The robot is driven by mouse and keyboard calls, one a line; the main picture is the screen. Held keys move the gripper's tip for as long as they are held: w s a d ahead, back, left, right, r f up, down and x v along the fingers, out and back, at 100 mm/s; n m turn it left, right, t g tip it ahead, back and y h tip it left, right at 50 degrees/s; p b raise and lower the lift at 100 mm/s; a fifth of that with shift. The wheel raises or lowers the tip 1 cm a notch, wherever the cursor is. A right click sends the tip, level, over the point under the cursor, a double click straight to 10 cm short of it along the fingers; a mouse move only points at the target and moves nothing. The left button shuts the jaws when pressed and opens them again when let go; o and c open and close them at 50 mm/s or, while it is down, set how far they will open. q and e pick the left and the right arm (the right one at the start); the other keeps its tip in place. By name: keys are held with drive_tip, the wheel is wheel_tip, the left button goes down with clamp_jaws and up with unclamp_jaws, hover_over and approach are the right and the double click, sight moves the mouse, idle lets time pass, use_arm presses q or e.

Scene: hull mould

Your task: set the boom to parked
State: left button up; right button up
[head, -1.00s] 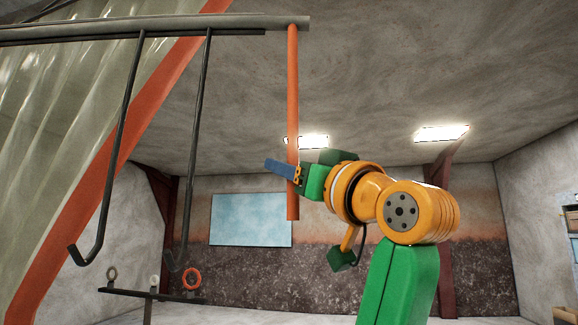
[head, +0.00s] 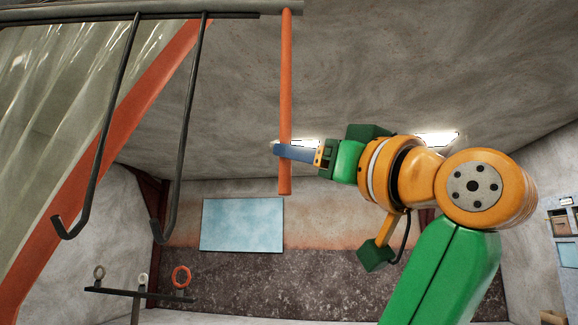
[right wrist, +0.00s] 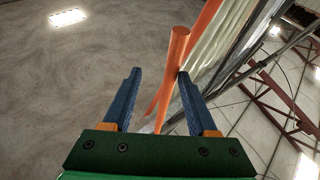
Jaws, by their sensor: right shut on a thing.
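The boom (head: 240,12) is a grey bar running across the top left of the head view. An orange rod (head: 286,90) hangs from its right end, close to vertical. My right gripper (head: 290,152) comes in from the right and is shut on the lower part of this rod. In the right wrist view, the rod (right wrist: 171,75) lies between the two blue fingers of the gripper (right wrist: 160,95), closer to the right finger. My left gripper is not in view.
Two dark hooks (head: 187,125) hang from the bar left of the rod. A translucent sheet with an orange edge (head: 110,150) slants behind them. A low rack (head: 138,293) with several rings stands lower left. A pale blue panel (head: 242,225) is on the back wall.

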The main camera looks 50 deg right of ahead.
drive_tip(key=shift+s+r, duration=0.1)
drive_tip(key=shift+d, duration=0.1)
drive_tip(key=d+b+v, duration=0.1)
drive_tip(key=b+v, duration=0.2)
drive_tip(key=v, duration=0.5)
drive_tip(key=shift+s+d, duration=0.35)
drive_tip(key=shift+d, duration=0.1)
drive_tip(key=shift+w, duration=0.15)
